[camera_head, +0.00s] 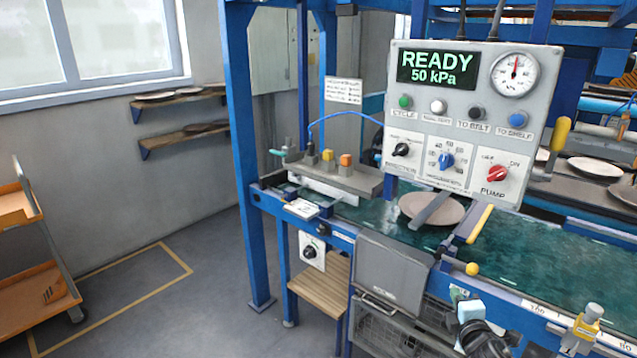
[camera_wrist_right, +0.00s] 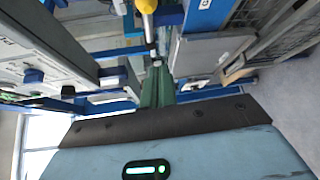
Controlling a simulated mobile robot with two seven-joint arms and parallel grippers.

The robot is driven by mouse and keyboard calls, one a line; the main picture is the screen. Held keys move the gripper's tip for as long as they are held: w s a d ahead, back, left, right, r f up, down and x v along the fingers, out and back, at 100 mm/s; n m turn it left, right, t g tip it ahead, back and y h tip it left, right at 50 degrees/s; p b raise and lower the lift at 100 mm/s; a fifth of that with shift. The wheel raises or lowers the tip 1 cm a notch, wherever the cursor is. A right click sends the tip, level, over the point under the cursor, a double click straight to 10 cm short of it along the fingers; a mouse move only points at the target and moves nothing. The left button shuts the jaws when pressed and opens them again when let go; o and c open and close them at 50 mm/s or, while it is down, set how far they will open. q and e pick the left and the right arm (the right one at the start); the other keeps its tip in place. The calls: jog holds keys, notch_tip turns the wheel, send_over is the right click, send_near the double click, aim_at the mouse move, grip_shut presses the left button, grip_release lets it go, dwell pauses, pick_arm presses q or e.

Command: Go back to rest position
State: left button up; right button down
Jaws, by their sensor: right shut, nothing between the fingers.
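My right gripper (camera_head: 470,312) shows at the bottom of the head view, light blue, with a dark wrist behind it. It is shut and empty, in front of the machine's front rail. In the right wrist view its blue body (camera_wrist_right: 180,155) fills the bottom, with a lit green strip. My left gripper is not in view. The control panel (camera_head: 460,187) reads READY, 50 kPa. A round plate (camera_head: 418,205) lies on the green belt (camera_head: 375,213), partly hidden by a grey bar.
Blue posts (camera_head: 243,150) and a grey box (camera_head: 393,272) stand at the machine's left and front. A yellow-tipped lever (camera_head: 473,269) juts from the front edge. An orange-shelved trolley (camera_head: 35,300) is at far left. The floor (camera_head: 200,285) between is clear.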

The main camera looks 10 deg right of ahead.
jog(key=s+a+f+m+g+y+p, duration=0.1)
jog(key=s+a+f+m+g+y, duration=0.15)
jog(key=s+a+f, duration=0.5)
jog(key=s+a+f+m+g+y, duration=0.15)
jog(key=s+a+f+m, duration=0.3)
jog(key=s+f, duration=0.6)
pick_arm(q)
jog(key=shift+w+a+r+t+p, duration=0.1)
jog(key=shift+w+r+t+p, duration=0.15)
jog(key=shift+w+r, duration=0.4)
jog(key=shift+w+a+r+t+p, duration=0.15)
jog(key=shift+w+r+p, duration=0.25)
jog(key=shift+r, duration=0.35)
pick_arm(e)
jog(key=s+a+m+g+y, duration=0.1)
jog(key=s+a+m, duration=0.3)
jog(key=s, duration=0.7)
jog(key=s+a+m+g+y, duration=0.1)
jog(key=s+a, duration=0.4)
jog(key=s, duration=0.7)
jog(key=shift+a+f+m+g, duration=0.25)
jog(key=shift+m+g, duration=0.35)
jog(key=shift+m, duration=0.8)
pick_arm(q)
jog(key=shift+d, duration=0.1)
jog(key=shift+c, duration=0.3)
pick_arm(e)
jog(key=shift+d, duration=0.1)
